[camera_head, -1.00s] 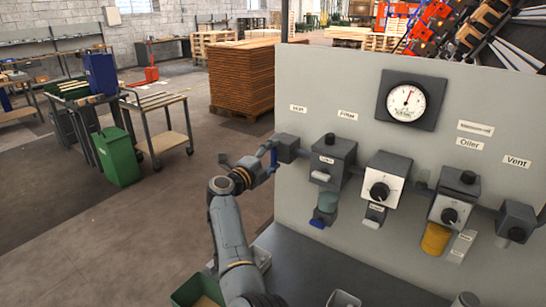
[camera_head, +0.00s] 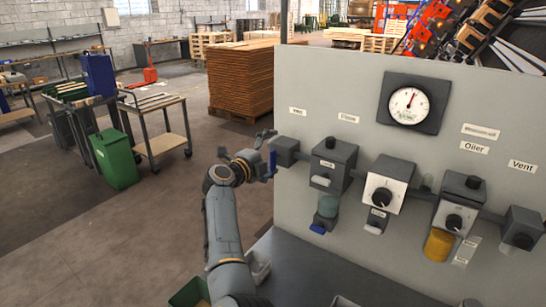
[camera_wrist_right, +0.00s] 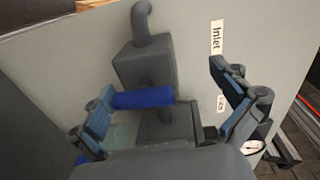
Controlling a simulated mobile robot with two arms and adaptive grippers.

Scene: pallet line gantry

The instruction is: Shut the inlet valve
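The inlet valve (camera_head: 286,150) is a dark grey block at the left end of the panel's pipe line. Its blue lever (camera_head: 272,164) hangs down at the block's left side in the head view. In the right wrist view the blue lever (camera_wrist_right: 145,98) lies sideways across the valve block (camera_wrist_right: 143,66). My right gripper (camera_head: 262,155) is at the lever; its fingers (camera_wrist_right: 165,88) are spread apart. The lever's left end is at the left finger, and I cannot tell whether they touch. The right finger is clear of the lever. My left gripper is not in view.
The grey panel (camera_head: 330,85) also carries a gauge (camera_head: 409,106), a filter unit (camera_head: 333,165), a regulator (camera_head: 385,187), an oiler (camera_head: 455,210) and a vent block (camera_head: 519,230). A dark bench top (camera_head: 320,275) lies below.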

